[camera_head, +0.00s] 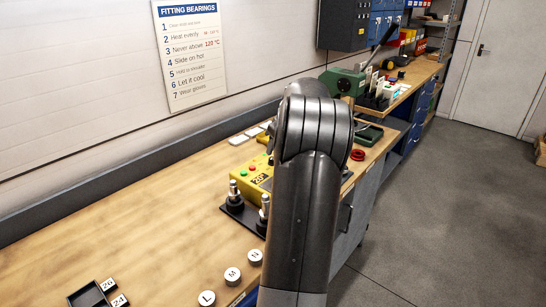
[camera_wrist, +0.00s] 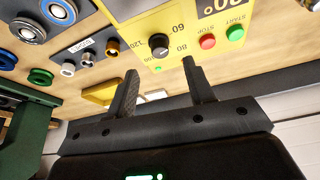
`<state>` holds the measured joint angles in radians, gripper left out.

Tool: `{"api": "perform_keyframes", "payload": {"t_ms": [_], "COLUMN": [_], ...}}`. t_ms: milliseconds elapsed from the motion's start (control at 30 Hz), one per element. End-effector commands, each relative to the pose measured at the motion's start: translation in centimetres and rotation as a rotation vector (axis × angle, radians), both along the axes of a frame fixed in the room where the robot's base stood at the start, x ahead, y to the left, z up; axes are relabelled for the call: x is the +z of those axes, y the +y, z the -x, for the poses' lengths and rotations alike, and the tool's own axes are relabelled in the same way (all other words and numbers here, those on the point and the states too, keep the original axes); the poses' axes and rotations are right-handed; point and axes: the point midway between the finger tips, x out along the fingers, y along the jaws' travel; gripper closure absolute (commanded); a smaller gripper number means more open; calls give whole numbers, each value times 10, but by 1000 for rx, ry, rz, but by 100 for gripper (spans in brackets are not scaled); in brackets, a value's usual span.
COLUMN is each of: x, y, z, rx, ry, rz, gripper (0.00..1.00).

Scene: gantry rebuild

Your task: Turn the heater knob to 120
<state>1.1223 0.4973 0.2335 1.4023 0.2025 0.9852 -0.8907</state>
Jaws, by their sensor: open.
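The yellow heater (camera_head: 251,186) stands on the bench, partly hidden behind my arm in the head view. Its yellow panel (camera_wrist: 205,52) fills the upper middle of the wrist view. The black heater knob (camera_wrist: 158,41) sits on this panel, with 120, 60 and 80 printed around it. Which mark the knob points to is too small to tell. My gripper (camera_wrist: 160,66) is open and empty. Its two fingers stand apart, and the knob appears between and beyond the fingertips, with no contact visible. In the head view the knob and my gripper are hidden behind my arm.
Red stop (camera_wrist: 207,42) and green start (camera_wrist: 235,33) buttons sit beside the knob. A black stand with metal posts (camera_head: 235,193) is close to the heater. A green press (camera_head: 342,84) stands further back. The bench front left (camera_head: 110,235) is mostly clear.

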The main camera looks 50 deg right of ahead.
Motion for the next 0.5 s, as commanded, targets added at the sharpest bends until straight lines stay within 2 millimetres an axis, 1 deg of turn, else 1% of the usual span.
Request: {"api": "perform_keyframes", "payload": {"t_ms": [33,200,333,500], "x": [-11,-36,-48,-53], "y": [0,-1,-2,-2], "z": [-4,-15,-20,-22], "rx": [1,1,-1,-1], "ry": [2,2,1,0], "rz": [-3,-2,-1,0], "gripper": [52,52,52,52]}}
